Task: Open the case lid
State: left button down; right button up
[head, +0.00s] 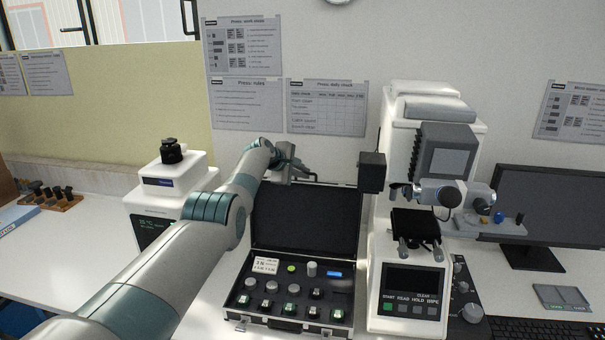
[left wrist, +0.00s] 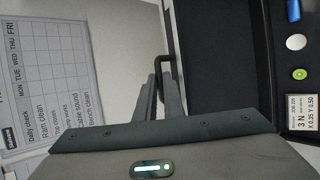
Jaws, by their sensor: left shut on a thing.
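The case (head: 242,312) stands on the table with its black lid (head: 305,220) raised to about upright. In its base sit several round grey and dark pieces, a label card (head: 266,265), a green disc and a blue item. My left gripper (head: 303,177) is at the lid's top edge, its arm reaching in from the left. In the left wrist view the fingers (left wrist: 163,90) are close together at the rim of the dark lid (left wrist: 215,60), shut on it. The exact contact is small and partly hidden. My right gripper is in neither view.
A hardness tester (head: 400,275) with a button panel stands close on the case's right. Another tester (head: 160,200) stands left, behind my arm. A monitor (head: 550,205) and keyboard (head: 545,330) are at far right. Posters hang on the wall behind the lid.

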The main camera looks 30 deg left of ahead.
pick_arm(q)
jog(key=c, duration=1.9)
grip_release()
jog(key=shift+w+r, duration=0.15)
jog(key=shift+r, duration=0.5)
jog(key=shift+o, duration=0.2)
jog(key=shift+s, duration=0.2)
jog(key=shift+d+f, duration=0.1)
jog(key=shift+f, duration=0.2)
jog(key=shift+s, duration=0.1)
jog(key=b+v, duration=0.2)
jog(key=v, duration=1.5)
jog(key=shift+s+r, duration=0.15)
jog(key=shift+r, duration=0.1)
